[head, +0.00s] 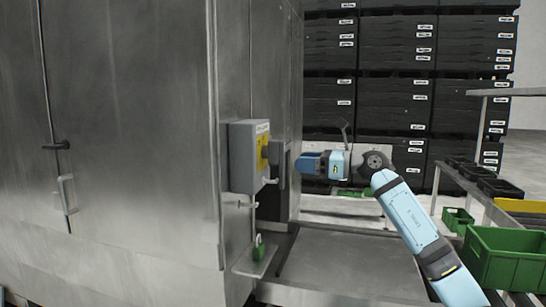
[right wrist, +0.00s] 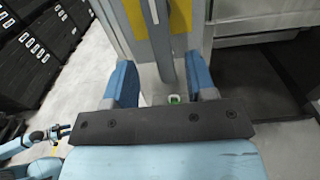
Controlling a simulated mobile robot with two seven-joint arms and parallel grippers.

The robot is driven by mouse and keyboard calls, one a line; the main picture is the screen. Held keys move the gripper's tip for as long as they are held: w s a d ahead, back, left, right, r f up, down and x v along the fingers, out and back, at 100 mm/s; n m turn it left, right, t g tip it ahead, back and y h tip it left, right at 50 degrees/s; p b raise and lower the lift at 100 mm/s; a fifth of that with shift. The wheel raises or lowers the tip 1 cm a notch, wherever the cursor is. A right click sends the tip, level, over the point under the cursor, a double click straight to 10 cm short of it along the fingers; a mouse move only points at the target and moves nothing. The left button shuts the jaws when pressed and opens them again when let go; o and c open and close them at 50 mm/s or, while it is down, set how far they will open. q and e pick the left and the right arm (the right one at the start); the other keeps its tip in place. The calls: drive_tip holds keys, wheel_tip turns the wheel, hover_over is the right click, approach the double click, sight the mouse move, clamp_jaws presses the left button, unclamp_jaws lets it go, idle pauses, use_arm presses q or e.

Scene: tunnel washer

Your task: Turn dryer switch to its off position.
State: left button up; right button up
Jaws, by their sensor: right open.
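The dryer switch is a grey box (head: 243,158) on the steel cabinet's side, with a yellow plate (head: 262,153) and a dark grey handle (head: 279,165). In the right wrist view, the handle (right wrist: 165,42) stands upright before the yellow plate (right wrist: 138,18). My right gripper (head: 298,164) is open, just right of the handle in the head view. In the right wrist view its blue fingers (right wrist: 160,72) lie on either side of the handle's lower end; I see no clear contact. A second blue gripper (right wrist: 62,131), apparently my left, is small at the lower left there; its jaws are unclear.
The steel cabinet (head: 120,130) fills the left. A small ledge (head: 252,262) with a green item sits below the switch box. Black crates (head: 395,100) are stacked behind. A green bin (head: 507,258) and a rack stand at the right. Open floor (head: 520,155) shows at far right.

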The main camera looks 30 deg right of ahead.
sight(284, 161)
drive_tip(key=p+x, duration=0.1)
drive_tip(key=x, duration=0.5)
drive_tip(key=shift+w+a+r, duration=0.1)
drive_tip(key=shift+w+a, duration=0.1)
drive_tip(key=shift+w, duration=0.05)
drive_tip(key=shift+p+x, duration=0.4)
drive_tip(key=shift+x, duration=0.35)
drive_tip(key=shift+c, duration=0.2)
clamp_jaws()
